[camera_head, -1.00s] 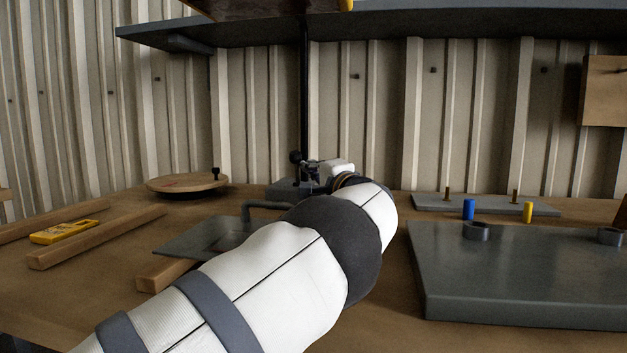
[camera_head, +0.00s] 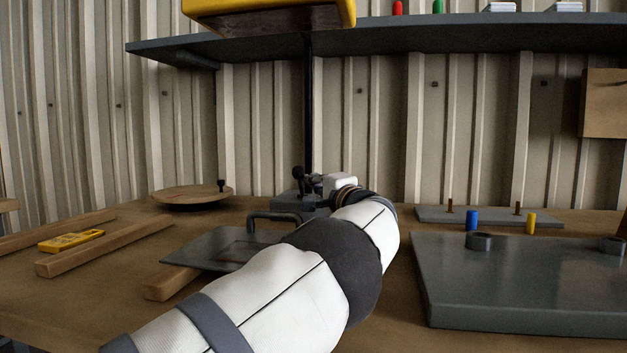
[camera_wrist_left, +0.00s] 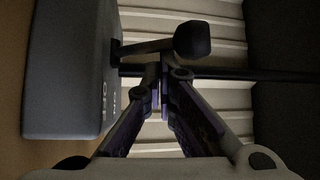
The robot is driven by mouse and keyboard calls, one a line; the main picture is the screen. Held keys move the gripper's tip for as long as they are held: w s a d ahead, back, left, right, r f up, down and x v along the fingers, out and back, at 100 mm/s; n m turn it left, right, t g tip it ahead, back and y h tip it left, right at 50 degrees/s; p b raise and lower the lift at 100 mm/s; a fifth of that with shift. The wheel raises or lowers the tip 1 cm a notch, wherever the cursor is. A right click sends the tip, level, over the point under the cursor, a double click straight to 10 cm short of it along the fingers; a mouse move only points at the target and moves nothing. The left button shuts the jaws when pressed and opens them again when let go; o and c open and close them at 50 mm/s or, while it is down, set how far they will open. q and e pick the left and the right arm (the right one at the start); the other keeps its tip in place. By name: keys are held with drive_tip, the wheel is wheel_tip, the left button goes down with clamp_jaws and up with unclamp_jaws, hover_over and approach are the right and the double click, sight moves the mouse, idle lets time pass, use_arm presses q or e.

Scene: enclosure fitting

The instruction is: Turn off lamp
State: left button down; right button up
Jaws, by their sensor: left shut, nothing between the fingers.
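The lamp has a yellow housing (camera_head: 268,14) at the top of the head view, a thin black pole (camera_head: 309,110) and a grey base block (camera_head: 288,198) on the bench. A lever with a round black knob (camera_head: 298,172) stands out from the base. In the wrist view the base (camera_wrist_left: 70,70) is at left, with small lettering, and the knob (camera_wrist_left: 192,40) is just beyond the fingertips. My left gripper (camera_head: 312,183) is beside the knob; its empty fingers (camera_wrist_left: 163,72) are shut. Whether they touch the lever I cannot tell. My right gripper is out of view.
A grey plate with a handle (camera_head: 215,250) and a wooden strip (camera_head: 105,246) lie left of my arm. A thick grey slab (camera_head: 520,285) is at right. A round wooden board (camera_head: 190,196) lies behind. A grey shelf (camera_head: 450,36) hangs above.

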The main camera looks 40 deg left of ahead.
use_arm(q)
wheel_tip(320, 180, up, 10)
idle(0.4)
drive_tip(key=shift+f, duration=0.1)
